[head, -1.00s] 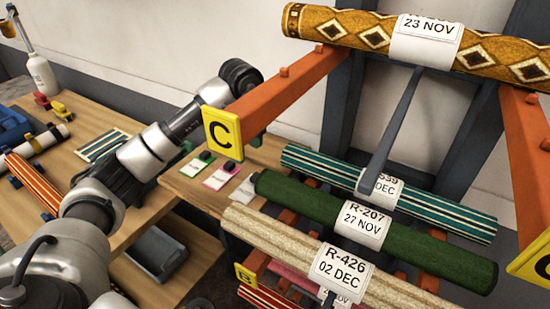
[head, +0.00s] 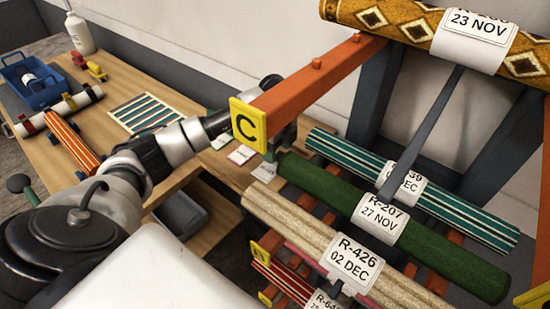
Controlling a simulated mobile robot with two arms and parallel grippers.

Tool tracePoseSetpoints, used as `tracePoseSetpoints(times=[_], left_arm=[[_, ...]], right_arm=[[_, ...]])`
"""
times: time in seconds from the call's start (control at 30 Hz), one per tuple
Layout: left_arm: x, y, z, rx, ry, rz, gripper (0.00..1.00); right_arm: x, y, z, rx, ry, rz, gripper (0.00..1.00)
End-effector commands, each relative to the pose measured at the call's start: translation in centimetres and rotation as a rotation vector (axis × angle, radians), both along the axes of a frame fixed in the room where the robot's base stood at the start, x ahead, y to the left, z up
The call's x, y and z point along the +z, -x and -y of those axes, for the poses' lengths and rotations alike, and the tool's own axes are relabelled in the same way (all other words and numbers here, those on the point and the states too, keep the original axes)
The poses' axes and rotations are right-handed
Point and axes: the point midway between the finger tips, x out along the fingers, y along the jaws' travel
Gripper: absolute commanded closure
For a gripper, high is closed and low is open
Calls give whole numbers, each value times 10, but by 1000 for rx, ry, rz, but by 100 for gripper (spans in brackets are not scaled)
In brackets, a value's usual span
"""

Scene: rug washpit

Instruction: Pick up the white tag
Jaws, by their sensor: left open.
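A small white tag (head: 264,172) lies at the right end of a row of tags on the wooden bench, close to the end of the green rolled rug (head: 380,222). A pink-edged tag (head: 241,154) and a green-edged tag (head: 221,142) lie beside it to the left. My left arm reaches in from the left, behind the yellow C sign. My left gripper (head: 284,138) is open, just above and right of the white tag, partly hidden by the sign and orange rack arm. I see nothing held in it. My right gripper is not in view.
The orange rack arm with the yellow C sign (head: 248,125) crosses in front of my left arm. Rolled rugs with paper labels, among them a cream one (head: 290,228), fill the rack at right. A blue crate (head: 35,82) and a striped sample (head: 142,112) are on the bench.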

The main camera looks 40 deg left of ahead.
Motion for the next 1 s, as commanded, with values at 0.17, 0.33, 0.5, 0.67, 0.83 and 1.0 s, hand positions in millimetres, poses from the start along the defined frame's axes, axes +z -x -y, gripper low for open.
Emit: tracePoseSetpoints(times=[0.17,0.33,0.5,0.67,0.83,1.0], left_arm=[[-13,0,0,1,0,1,38],[-13,0,0,0,0,2,38],[-13,0,0,0,0,1,61],[-13,0,0,0,0,1,86],[-13,0,0,0,0,1,91],[-10,-1,0,0,0,2,92]], right_arm=[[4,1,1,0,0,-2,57],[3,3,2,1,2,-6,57],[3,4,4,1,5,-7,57],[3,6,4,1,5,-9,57],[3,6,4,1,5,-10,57],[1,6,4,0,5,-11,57]])
